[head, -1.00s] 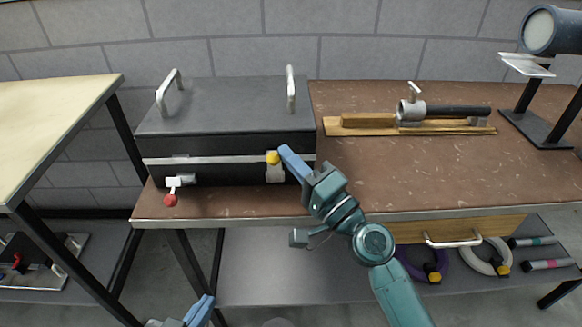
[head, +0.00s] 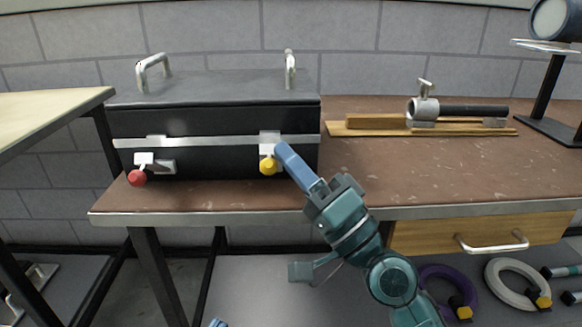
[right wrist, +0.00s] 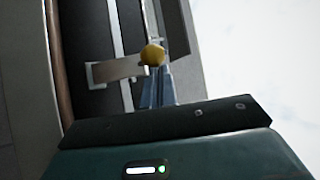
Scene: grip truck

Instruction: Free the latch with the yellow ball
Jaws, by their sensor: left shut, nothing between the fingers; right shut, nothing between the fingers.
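The yellow ball (head: 268,166) is on the right latch (head: 270,140) at the front of the black case (head: 215,122). It sits below the pale strip, with the latch's light plate above it. My right gripper (head: 281,150) is shut and empty, its blue fingertips just right of the latch. In the right wrist view the yellow ball (right wrist: 152,54) is right at the tips of the fingers (right wrist: 156,82); whether they touch is unclear. My left gripper (head: 217,323) shows only as a blue tip at the bottom edge, the rest out of frame.
A second latch with a red ball (head: 137,178) is on the case's left front. The case stands on a brown bench (head: 430,180) with a drawer (head: 480,234) below. A clamp with a dark tube (head: 470,111) lies to the right. A pale table (head: 50,115) is at left.

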